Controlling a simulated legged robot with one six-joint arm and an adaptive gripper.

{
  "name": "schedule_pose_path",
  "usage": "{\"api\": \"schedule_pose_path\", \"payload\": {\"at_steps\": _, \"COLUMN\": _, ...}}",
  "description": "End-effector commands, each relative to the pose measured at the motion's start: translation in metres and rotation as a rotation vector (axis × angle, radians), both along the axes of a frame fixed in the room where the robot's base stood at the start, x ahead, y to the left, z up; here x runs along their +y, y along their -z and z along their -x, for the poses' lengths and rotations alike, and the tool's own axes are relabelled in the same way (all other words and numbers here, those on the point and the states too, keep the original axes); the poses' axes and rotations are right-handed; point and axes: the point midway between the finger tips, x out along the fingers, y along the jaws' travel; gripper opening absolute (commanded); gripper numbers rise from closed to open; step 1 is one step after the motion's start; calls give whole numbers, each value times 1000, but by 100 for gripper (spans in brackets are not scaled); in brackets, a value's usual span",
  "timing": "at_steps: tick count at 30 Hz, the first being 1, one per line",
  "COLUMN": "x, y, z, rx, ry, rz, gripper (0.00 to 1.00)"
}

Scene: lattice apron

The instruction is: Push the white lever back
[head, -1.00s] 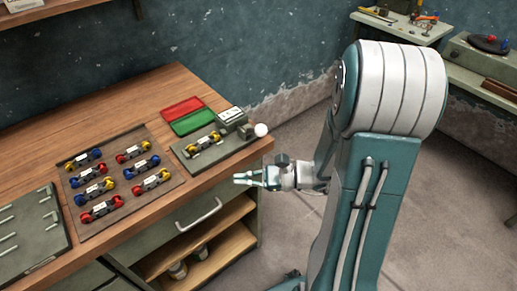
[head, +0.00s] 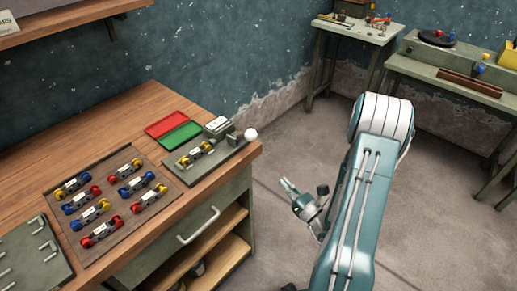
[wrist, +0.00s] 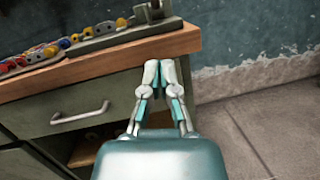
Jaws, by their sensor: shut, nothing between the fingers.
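The white lever shows as a white ball knob (head: 250,134) at the right end of a small grey fixture (head: 172,160) near the bench's right corner. A part with yellow ends (head: 195,154) lies on the fixture. My gripper (head: 286,183) is off the bench's right side, lower than the knob and apart from it. In the wrist view its fingertips (wrist: 159,66) are together and empty, in front of the bench edge. The fixture's lower part shows at the top of the wrist view (wrist: 150,16); I cannot make out the white knob there.
The wooden bench (head: 110,140) holds red (head: 166,124) and green (head: 182,136) trays and a board (head: 160,208) with several coloured parts. A drawer handle (head: 199,226) sticks out in front. Side tables (head: 455,73) stand at the back right.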

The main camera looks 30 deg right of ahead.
Motion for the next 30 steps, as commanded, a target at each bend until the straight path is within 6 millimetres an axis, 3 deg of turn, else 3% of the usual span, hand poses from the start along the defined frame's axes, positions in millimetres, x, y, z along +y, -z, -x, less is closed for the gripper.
{"api": "schedule_pose_path", "payload": {"at_steps": 8, "x": 8, "y": -4, "z": -13, "rx": -1, "ry": -7, "rz": 8, "gripper": 0}}
{"api": "schedule_pose_path", "payload": {"at_steps": 23, "x": 25, "y": -25, "z": -99, "rx": -3, "ry": -9, "rz": 5, "gripper": 0}}
{"api": "schedule_pose_path", "payload": {"at_steps": 30, "x": 24, "y": -53, "z": -114, "rx": -3, "ry": -5, "rz": 5, "gripper": 0}}
